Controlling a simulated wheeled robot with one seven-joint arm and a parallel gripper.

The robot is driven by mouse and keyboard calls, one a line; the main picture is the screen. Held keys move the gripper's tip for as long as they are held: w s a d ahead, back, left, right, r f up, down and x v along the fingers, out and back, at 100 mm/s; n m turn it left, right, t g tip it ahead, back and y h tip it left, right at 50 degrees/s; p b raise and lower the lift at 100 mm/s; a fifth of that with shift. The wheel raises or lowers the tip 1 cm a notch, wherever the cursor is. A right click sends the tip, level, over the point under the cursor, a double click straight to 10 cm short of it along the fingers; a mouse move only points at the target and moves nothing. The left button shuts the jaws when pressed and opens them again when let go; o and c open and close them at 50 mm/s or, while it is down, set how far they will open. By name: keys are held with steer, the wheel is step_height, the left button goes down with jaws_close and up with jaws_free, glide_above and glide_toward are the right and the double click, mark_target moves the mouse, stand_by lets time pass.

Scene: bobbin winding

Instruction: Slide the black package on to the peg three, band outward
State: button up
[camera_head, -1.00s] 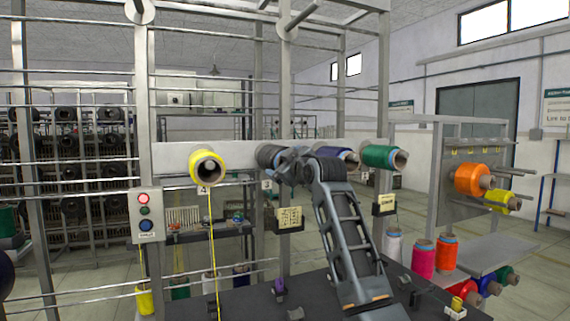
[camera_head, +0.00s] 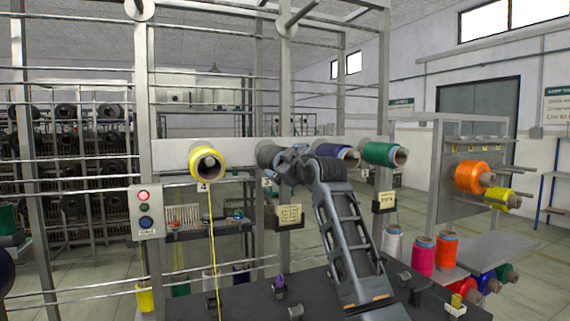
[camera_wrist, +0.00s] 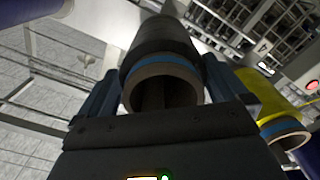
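The black package (camera_head: 268,156) is at the creel's pale rail, between the yellow and blue packages. In the wrist view the black package (camera_wrist: 162,62) shows its blue band and open brown tube end facing my camera. My gripper (camera_wrist: 163,92) has one finger along each side of the package near the banded end, and both fingers appear to touch it. In the head view my gripper (camera_head: 297,166) is just right of the package and covers part of it. Peg three is hidden by the package and gripper; the tube's inside is dark, so how far the package sits on it cannot be told.
A yellow package (camera_head: 208,162) with a hanging yarn is left on the rail. A blue package (camera_head: 338,153) and a green one (camera_head: 382,154) are close on the right. A control box (camera_head: 145,213) is on the left post. A dark tabletop (camera_head: 250,300) lies below.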

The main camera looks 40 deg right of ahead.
steer(key=shift+s+a+f, duration=0.1)
steer(key=shift+s, duration=0.4)
steer(key=b+v, duration=0.2)
steer(key=v, duration=0.4)
steer(key=shift+s, duration=0.35)
